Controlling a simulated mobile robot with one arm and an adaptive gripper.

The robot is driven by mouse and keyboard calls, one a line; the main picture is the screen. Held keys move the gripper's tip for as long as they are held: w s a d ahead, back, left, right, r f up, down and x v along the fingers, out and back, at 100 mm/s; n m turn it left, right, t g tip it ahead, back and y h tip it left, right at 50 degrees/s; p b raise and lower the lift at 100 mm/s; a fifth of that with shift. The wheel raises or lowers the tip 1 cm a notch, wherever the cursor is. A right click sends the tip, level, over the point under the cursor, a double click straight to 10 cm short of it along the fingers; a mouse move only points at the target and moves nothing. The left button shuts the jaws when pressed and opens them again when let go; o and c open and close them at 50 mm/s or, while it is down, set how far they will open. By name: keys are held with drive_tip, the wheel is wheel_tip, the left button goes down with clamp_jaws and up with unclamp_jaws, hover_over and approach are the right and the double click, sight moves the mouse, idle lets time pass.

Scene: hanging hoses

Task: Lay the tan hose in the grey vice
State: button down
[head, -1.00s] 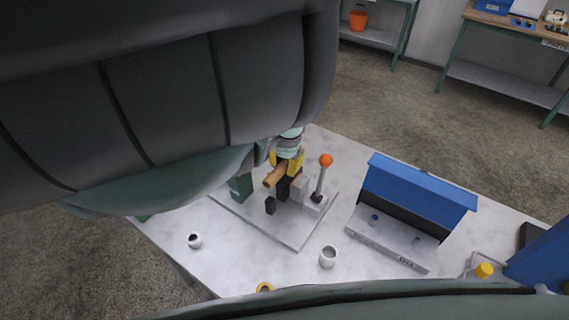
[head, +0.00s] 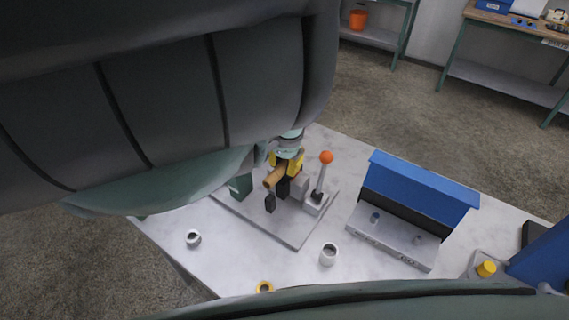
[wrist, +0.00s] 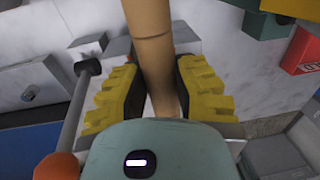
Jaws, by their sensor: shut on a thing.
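The tan hose (head: 273,178) shows as a short, thick length with its near end free. In the wrist view the hose (wrist: 152,40) runs between the yellow fingers of my gripper (wrist: 158,92), which is shut on it. In the head view my gripper (head: 287,160) is over the vice's plate. The grey vice (head: 301,185) has light grey blocks and a lever with an orange knob (head: 326,157). In the wrist view grey vice blocks (wrist: 184,33) lie close beside and below the hose. I cannot tell whether the hose rests between them.
The vice's base plate (head: 292,237) lies on a pale table. A dark green block (head: 240,186) stands left of the hose. A blue-topped grey stand (head: 417,190) is to the right. Small cups (head: 328,254) stand in front, with clear table between. My arm hides the upper left.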

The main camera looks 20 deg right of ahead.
sight(284, 162)
drive_tip(key=shift+f+b, duration=1)
drive_tip(key=shift+f, duration=0.15)
drive_tip(key=c, duration=0.8)
unclamp_jaws()
drive_tip(key=shift+o, duration=0.2)
drive_tip(key=shift+r, duration=0.15)
drive_tip(key=shift+d+r, duration=0.1)
drive_tip(key=shift+r, duration=0.45)
wheel_tip(284, 162, up, 4)
drive_tip(key=shift+f, duration=0.1)
drive_tip(key=shift+s+r, duration=0.2)
drive_tip(key=shift+r, duration=1.05)
drive_tip(key=shift+d, duration=0.1)
